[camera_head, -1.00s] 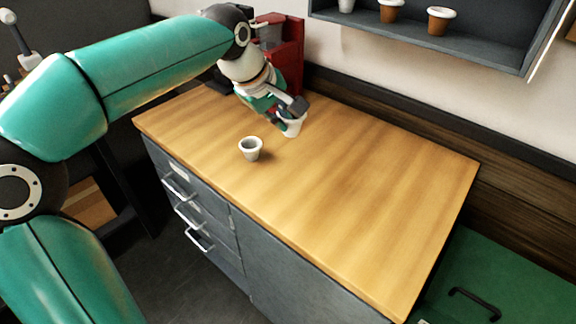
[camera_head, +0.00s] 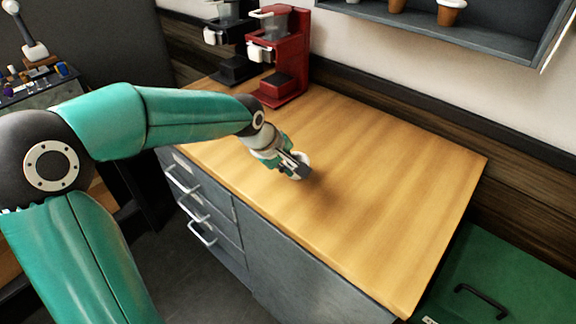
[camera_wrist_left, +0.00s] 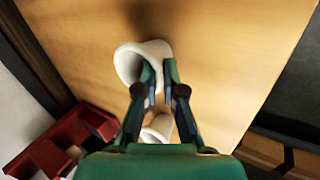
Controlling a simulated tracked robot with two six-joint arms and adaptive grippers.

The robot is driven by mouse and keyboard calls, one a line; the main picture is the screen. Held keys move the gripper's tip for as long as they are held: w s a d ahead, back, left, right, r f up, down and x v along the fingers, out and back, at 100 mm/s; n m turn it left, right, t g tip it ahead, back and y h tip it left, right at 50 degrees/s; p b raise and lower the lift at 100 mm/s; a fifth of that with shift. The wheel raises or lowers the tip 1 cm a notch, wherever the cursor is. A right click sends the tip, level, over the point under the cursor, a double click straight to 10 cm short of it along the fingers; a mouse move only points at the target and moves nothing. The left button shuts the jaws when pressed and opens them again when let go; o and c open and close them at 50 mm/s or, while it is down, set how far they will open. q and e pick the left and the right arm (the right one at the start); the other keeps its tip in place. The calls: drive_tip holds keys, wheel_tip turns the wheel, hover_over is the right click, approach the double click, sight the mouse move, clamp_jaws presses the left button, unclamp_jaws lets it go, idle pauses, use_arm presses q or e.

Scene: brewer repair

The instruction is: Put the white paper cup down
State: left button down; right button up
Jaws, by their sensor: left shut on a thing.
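I cannot tell whether the cup touches the counter. A second white cup (camera_wrist_left: 157,128) shows between the fingers, nearer the palm in the picture. It is hidden in the head view. My right gripper is not in view.
A red brewer (camera_head: 289,55) and a black brewer (camera_head: 233,65) stand at the counter's back left. The counter to the right is bare. Its front edge is above grey drawers (camera_head: 205,215).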

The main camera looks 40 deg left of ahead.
use_arm(q)
drive_tip(key=c, duration=1.3)
unclamp_jaws()
drive_tip(key=shift+r, duration=0.1)
drive_tip(key=v, duration=1.2)
